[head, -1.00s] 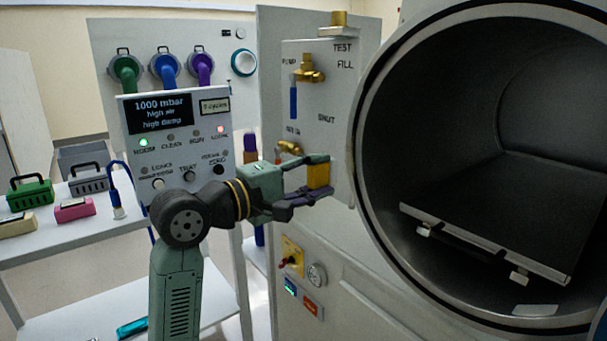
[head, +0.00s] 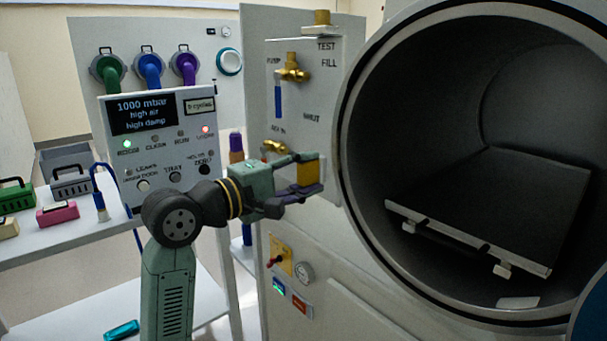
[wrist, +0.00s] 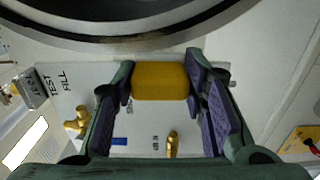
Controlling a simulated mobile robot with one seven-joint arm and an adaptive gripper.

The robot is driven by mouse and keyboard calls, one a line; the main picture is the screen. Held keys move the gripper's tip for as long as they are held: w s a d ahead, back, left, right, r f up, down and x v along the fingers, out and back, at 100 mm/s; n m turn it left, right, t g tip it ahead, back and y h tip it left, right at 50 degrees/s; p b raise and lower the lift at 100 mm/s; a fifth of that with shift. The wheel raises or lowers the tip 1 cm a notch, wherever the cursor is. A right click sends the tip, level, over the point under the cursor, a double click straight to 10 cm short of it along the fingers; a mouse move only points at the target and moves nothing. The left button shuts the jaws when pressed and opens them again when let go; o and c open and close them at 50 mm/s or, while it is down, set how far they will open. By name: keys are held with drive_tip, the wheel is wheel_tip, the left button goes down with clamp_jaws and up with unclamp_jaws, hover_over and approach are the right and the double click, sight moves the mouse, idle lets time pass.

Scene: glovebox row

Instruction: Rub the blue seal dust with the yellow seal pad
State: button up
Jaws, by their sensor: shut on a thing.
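The yellow seal pad (head: 308,173) is held between the fingers of my gripper (head: 304,176), just left of the round chamber's rim (head: 345,150). In the wrist view the pad (wrist: 160,80) is a rounded yellow block clamped between the two purple-padded fingers of my gripper (wrist: 160,84). The dark rim (wrist: 150,30) passes just beyond it, and a gap shows between pad and rim there. I cannot make out any blue seal dust on the parts of the rim in view.
The chamber is open, with a flat tray (head: 470,240) inside. Brass valves (head: 291,70) and a blue handle (head: 278,100) are on the panel behind my gripper. A control box (head: 160,140) stands left of it. A bench (head: 60,245) carries several cases.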

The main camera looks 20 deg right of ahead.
drive_tip(key=shift+x, duration=0.95)
drive_tip(key=shift+s, duration=0.1)
